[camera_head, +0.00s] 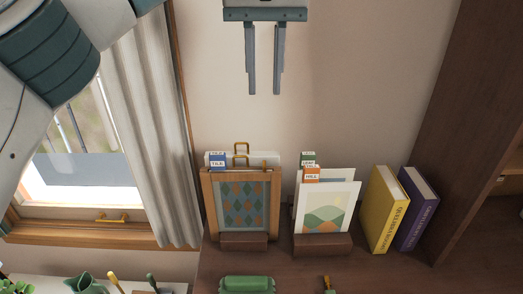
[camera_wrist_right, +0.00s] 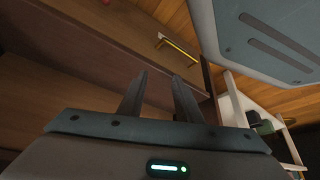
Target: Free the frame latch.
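A wooden picture frame (camera_head: 207,200) with a diamond pattern stands upright in a brown holder on the dark wood surface. A brass loop, perhaps the latch (camera_head: 241,147), rises behind its top edge by a blue-labelled tab (camera_head: 217,160). My left gripper (camera_head: 263,93) hangs above the frame, fingers pointing down and apart, with nothing between them. It is clear of the frame and the loop. My right gripper (camera_wrist_right: 159,75) shows in the right wrist view with its two dark fingers apart and empty. The frame does not show in that view.
A second holder (camera_head: 322,245) carries cards with green and orange tabs. A yellow book (camera_head: 385,210) and a purple book (camera_head: 416,212) stand right of it. A green object (camera_head: 247,284) lies in front. The window and curtain (camera_head: 155,130) are at left, a dark cabinet (camera_head: 450,130) at right.

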